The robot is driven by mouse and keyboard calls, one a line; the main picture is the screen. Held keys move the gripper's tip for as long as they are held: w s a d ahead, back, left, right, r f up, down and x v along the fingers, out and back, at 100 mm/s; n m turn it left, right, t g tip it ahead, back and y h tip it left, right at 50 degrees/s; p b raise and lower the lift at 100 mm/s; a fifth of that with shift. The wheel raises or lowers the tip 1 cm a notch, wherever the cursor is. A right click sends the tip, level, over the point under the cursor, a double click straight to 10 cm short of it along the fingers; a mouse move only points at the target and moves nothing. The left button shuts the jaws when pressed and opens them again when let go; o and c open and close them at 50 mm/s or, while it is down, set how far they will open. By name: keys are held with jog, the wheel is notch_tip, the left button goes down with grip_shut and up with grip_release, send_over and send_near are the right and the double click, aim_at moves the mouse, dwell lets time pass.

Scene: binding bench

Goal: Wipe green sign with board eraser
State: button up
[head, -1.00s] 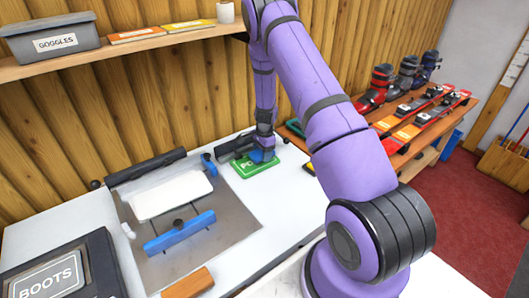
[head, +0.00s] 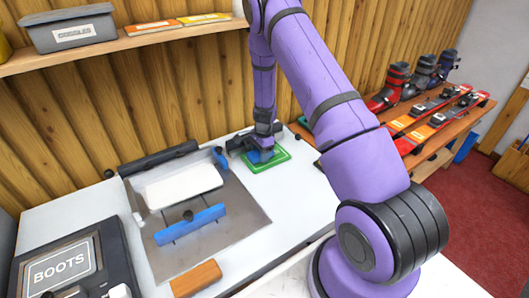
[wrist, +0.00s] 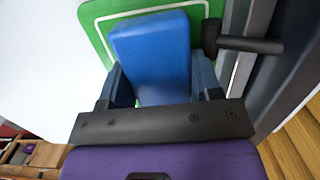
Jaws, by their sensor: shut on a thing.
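The green sign (head: 283,158) with a pale border line lies flat on the white bench, near the wall. The blue board eraser (wrist: 152,45) is between the fingers of my gripper (wrist: 160,78) in the wrist view, and the gripper is shut on it. In the head view the eraser (head: 257,158) is over the left and middle part of the sign and looks to be in contact with it. It hides much of the sign's face, so I cannot see any lettering there.
A metal plate (head: 245,215) with a white block (head: 180,187) and a blue bar (head: 190,225) is left of the sign. A wooden block (head: 196,278) and a BOOTS case (head: 60,262) are nearer. A dark handle (wrist: 250,44) is close beside the eraser.

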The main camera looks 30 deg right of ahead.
aim_at(251, 155)
jog(key=shift+a+f, duration=0.15)
jog(key=shift+a, duration=2.1)
jog(key=shift+r, duration=3.05)
jog(key=shift+r, duration=1.45)
